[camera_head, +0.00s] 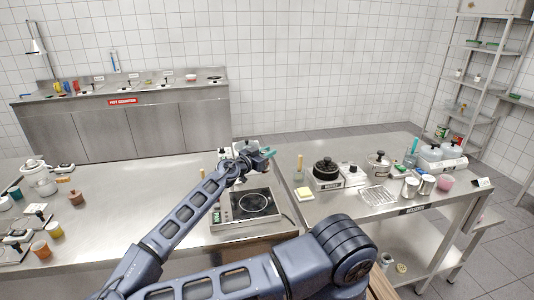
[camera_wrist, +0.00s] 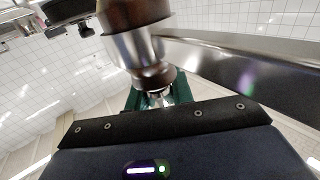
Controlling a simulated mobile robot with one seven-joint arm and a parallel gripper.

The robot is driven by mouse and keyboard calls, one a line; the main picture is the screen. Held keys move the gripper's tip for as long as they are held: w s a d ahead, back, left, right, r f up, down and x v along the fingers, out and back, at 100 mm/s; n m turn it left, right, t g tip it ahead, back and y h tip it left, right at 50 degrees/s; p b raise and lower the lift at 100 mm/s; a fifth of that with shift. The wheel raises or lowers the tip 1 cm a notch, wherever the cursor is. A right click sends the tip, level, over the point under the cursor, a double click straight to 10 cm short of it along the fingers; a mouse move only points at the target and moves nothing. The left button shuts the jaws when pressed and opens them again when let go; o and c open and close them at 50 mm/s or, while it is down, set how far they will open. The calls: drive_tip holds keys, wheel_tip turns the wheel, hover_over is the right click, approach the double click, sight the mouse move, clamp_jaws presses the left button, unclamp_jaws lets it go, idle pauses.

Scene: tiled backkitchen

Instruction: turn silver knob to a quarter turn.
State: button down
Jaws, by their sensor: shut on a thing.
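In the wrist view a brown and silver turned body (camera_wrist: 140,50), like a mill, comes down from the top of the picture. At its lower end a small silver tip, which looks like the silver knob (camera_wrist: 157,96), sits between the green fingers of my gripper (camera_wrist: 158,100). The fingers are shut on it and partly hide it. In the head view my gripper (camera_head: 268,153) is at the far edge of the left counter, just beyond the hob. The knob is too small and covered to make out there, and its turn angle cannot be told.
A hob (camera_head: 253,203) with a round plate stands below my wrist. The right table holds a black pot (camera_head: 326,168), a steel pot (camera_head: 378,163), a wire rack (camera_head: 377,195) and a yellow block (camera_head: 304,194). The left counter's middle is clear.

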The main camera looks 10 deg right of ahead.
drive_tip(key=shift+s+m+g+h, duration=0.1)
drive_tip(key=shift+m+g+h, duration=0.55)
drive_tip(key=shift+g, duration=0.45)
drive_tip(key=c, duration=1.2)
unclamp_jaws()
wheel_tip(320, 180, up, 20)
drive_tip(key=shift+d, duration=0.1)
